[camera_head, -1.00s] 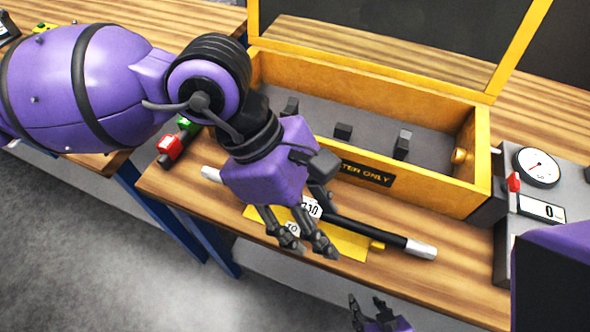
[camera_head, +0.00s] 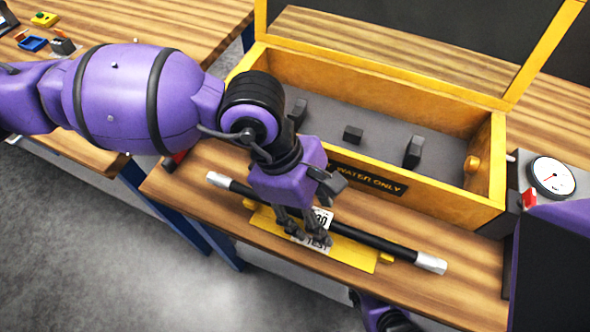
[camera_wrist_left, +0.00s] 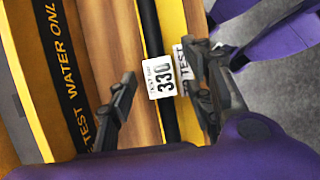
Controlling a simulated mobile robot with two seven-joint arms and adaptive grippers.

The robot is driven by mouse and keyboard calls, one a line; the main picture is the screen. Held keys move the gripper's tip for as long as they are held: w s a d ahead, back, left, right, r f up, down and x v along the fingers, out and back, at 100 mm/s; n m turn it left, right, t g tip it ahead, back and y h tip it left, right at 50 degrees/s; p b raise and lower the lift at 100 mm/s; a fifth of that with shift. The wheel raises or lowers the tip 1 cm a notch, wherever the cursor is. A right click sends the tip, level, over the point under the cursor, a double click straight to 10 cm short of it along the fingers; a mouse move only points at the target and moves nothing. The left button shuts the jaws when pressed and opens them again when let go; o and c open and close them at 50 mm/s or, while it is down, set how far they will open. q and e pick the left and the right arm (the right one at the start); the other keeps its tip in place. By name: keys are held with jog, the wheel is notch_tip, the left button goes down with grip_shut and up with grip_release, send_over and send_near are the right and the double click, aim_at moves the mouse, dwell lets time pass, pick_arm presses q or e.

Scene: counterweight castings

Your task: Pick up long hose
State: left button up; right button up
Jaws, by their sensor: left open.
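The long hose (camera_head: 374,238) is black with silver ends and a white tag marked 330. It lies along the bench in front of the yellow box, behind or over a yellow holder (camera_head: 350,258); the exact contact is unclear. My left gripper (camera_head: 309,240) is open over the middle of the hose and hides part of it. In the left wrist view the hose (camera_wrist_left: 151,32) runs between the spread fingers of that gripper (camera_wrist_left: 163,78). My right gripper (camera_head: 383,314) is only partly visible below the bench's front edge.
The yellow open-lidded box (camera_head: 430,203), marked WATER ONLY, stands directly behind the hose with dark blocks inside. A gauge unit (camera_head: 552,178) is at the right. A second bench (camera_head: 130,35) at the far left holds small items.

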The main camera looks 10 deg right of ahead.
pick_arm(q)
jog(key=c, duration=1.1)
jog(key=shift+c, duration=0.2)
jog(key=shift+r, duration=0.15)
